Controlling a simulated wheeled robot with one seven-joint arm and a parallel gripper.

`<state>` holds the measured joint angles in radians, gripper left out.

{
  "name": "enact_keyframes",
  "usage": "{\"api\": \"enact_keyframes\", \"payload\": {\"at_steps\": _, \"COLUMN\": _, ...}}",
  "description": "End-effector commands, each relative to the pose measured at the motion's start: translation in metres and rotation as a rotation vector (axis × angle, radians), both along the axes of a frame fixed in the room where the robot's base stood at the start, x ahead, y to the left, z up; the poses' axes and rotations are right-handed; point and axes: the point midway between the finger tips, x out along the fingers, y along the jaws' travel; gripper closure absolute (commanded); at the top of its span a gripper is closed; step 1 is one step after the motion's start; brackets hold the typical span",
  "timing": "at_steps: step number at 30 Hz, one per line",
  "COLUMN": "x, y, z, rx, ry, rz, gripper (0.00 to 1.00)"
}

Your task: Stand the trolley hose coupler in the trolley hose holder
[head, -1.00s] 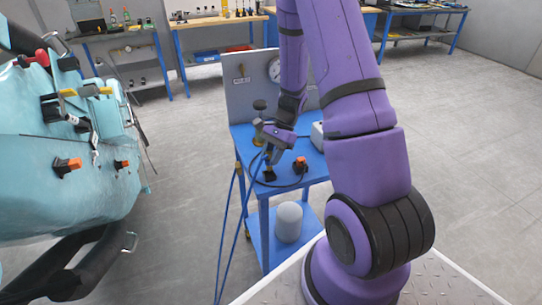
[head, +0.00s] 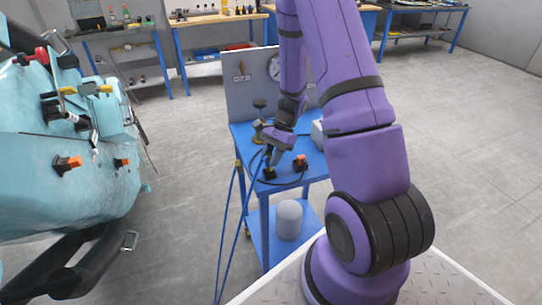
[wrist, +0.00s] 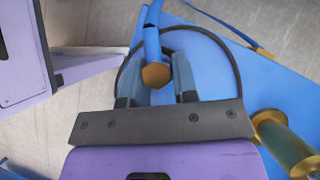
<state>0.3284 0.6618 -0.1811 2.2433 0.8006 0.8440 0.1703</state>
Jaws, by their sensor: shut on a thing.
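My gripper (wrist: 157,92) is shut on the trolley hose coupler, whose brass hex end (wrist: 155,75) shows between the two fingers in the wrist view, with the blue hose (wrist: 152,40) running away from it. In the head view my gripper (head: 272,158) is low over the front left of the blue trolley top. A small black block (head: 269,174), probably the trolley hose holder, is right under the fingers. The coupler's lower part is hidden in the wrist view, and I cannot tell whether it touches the block.
The blue trolley (head: 315,172) carries an orange-topped fitting (head: 300,162) just right of my gripper and a brass-and-dark fitting (wrist: 285,140) close by. A black cable loops on its top. A grey cylinder (head: 288,220) stands on the lower shelf. Teal machinery (head: 70,170) is at left.

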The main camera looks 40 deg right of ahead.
Motion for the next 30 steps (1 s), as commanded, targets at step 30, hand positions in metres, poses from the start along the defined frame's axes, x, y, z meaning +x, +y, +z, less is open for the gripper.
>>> {"api": "enact_keyframes", "payload": {"at_steps": 30, "x": 0.000, "y": 0.000, "z": -0.016, "rx": 0.000, "ry": -0.001, "rz": 0.001, "gripper": 1.00}}
